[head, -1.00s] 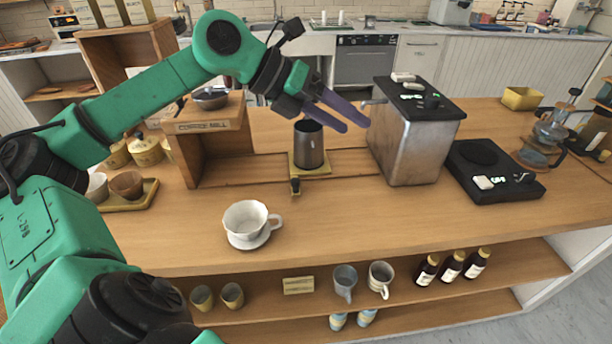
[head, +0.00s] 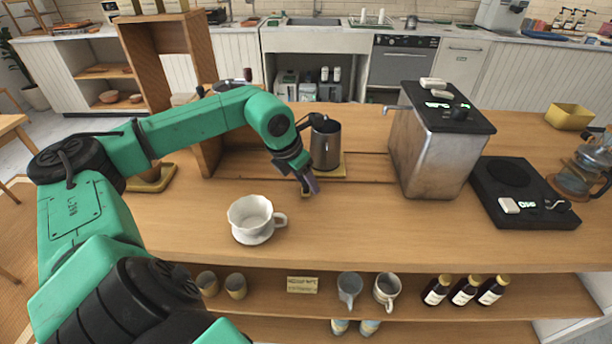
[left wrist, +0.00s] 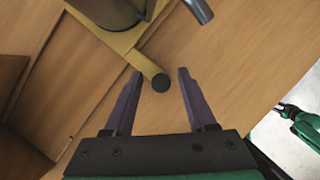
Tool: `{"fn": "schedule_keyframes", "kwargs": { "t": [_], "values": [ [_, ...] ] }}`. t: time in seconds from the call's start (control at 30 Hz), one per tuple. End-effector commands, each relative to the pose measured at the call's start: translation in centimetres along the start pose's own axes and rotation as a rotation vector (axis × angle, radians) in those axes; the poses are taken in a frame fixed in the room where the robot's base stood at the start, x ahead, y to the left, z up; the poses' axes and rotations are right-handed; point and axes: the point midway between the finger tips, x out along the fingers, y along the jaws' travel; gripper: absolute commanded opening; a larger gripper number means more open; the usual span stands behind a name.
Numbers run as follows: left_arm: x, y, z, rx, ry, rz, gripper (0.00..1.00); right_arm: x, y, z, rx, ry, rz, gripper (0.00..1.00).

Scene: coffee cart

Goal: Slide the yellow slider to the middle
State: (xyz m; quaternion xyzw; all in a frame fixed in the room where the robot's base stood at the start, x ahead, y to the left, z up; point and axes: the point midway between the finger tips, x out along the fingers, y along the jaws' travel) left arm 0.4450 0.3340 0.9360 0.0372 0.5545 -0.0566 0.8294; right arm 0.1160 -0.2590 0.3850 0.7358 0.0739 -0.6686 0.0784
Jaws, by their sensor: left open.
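The yellow slider (head: 338,171) is a flat plate in a slot of the wooden counter, with a dark metal pitcher (head: 326,146) standing on it. In the left wrist view, the slider's yellow arm (left wrist: 137,58) ends in a round black knob (left wrist: 160,83). My left gripper (head: 310,188) is open and points down at the slider's near end. In the left wrist view its purple fingers (left wrist: 160,74) lie one on each side of the knob, with gaps on both sides. The fingers hide most of the knob in the head view.
A white cup (head: 252,218) stands in front, left of my gripper. A metal machine (head: 430,150) is to the right, beside a black scale (head: 522,195). A wooden stand (head: 165,60) rises at the left. Counter in front of the gripper is clear.

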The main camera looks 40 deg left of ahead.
Motion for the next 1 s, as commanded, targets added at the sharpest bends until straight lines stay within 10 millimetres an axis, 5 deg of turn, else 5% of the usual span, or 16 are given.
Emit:
{"fn": "schedule_keyframes", "kwargs": {
  "t": [0.27, 0.43, 1.0],
  "values": [
    [0.47, 0.0, -0.02, 0.0, 0.0, 0.001, 0.56, -0.06, 0.1, 0.06, 0.002, -0.001, 0.001, 0.5],
    [0.44, -0.01, -0.01, 0.0, 0.0, 0.001, 0.0, -0.06, 0.12, 0.11, 0.002, -0.002, 0.002, 0.5],
    [0.37, -0.02, 0.03, 0.0, -0.001, 0.0, 0.0, -0.07, 0.08, 0.29, 0.001, -0.005, 0.001, 0.5]
  ]
}}
